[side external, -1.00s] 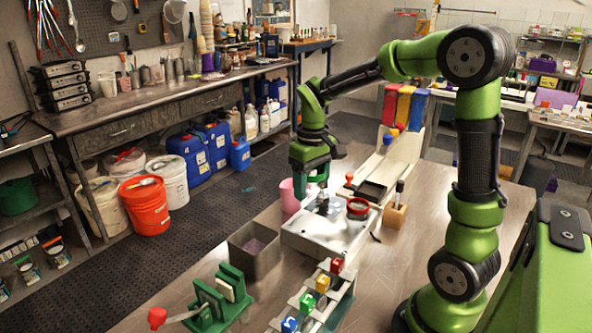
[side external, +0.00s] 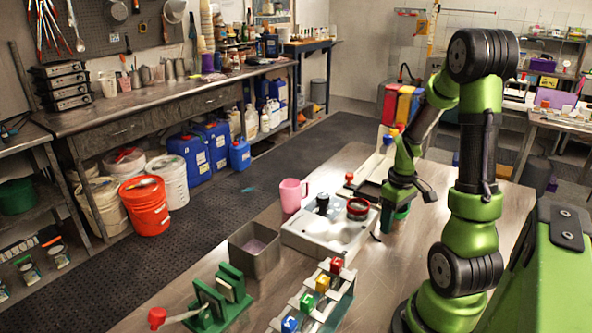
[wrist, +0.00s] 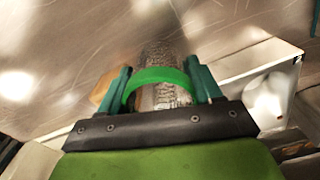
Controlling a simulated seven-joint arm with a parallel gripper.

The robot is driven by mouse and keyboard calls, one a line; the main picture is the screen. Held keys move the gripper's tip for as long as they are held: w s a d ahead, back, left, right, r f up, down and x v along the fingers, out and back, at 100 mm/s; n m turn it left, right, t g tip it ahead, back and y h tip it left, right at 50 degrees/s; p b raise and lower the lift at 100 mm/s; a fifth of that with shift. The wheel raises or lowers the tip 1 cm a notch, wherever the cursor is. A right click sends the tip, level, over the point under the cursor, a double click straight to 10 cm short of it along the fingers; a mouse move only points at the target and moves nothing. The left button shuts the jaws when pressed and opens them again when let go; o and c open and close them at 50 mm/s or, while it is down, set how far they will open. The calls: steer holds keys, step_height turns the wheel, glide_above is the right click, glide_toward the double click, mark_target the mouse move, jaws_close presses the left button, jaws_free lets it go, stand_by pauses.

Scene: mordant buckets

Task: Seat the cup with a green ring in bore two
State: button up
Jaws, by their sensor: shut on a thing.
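My gripper (wrist: 160,88) is shut on the cup with a green ring (wrist: 158,76), whose green band and clear or metallic body show between the fingers in the wrist view. In the side view my gripper (side external: 396,212) is low at the right of the pale plate (side external: 308,238), apart from it; the cup is mostly hidden there. On the plate a dark round piece (side external: 322,203) stands at the left, and a red ring (side external: 358,207) lies at the right. I cannot read any bore numbers.
A wooden block (wrist: 103,90) is beside the left finger. A pink mug (side external: 291,195) stands behind the plate and a grey square bin (side external: 254,250) at its left. A rack with coloured blocks (side external: 322,284) is in front. A black tray (side external: 368,190) lies behind.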

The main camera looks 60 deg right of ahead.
steer(key=shift+f, duration=1.9)
steer(key=shift+f, duration=0.1)
steer(key=o, duration=0.9)
step_height(320, 180, up, 12)
steer(key=w+a+r+t, duration=0.2)
steer(key=a+r, duration=0.1)
steer(key=a, duration=0.4)
steer(key=w+a+r+t, duration=0.2)
steer(key=w+a+r, duration=0.1)
steer(key=a, duration=0.4)
steer(key=w+a+r+t, duration=0.2)
steer(key=a+r, duration=0.1)
steer(key=a, duration=0.4)
steer(key=shift+w+a+r+y, duration=0.25)
steer(key=shift+w+a+y, duration=0.05)
steer(key=shift+a+y, duration=0.1)
steer(key=o, duration=0.3)
steer(key=shift+m+t+y, duration=0.3)
steer(key=shift+t+y, duration=0.3)
steer(key=a, duration=0.1)
steer(key=s+a+r, duration=0.1)
steer(key=a, duration=0.3)
steer(key=shift+s+a+r, duration=0.25)
steer(key=shift+s+r, duration=0.05)
steer(key=shift+r, duration=0.05)
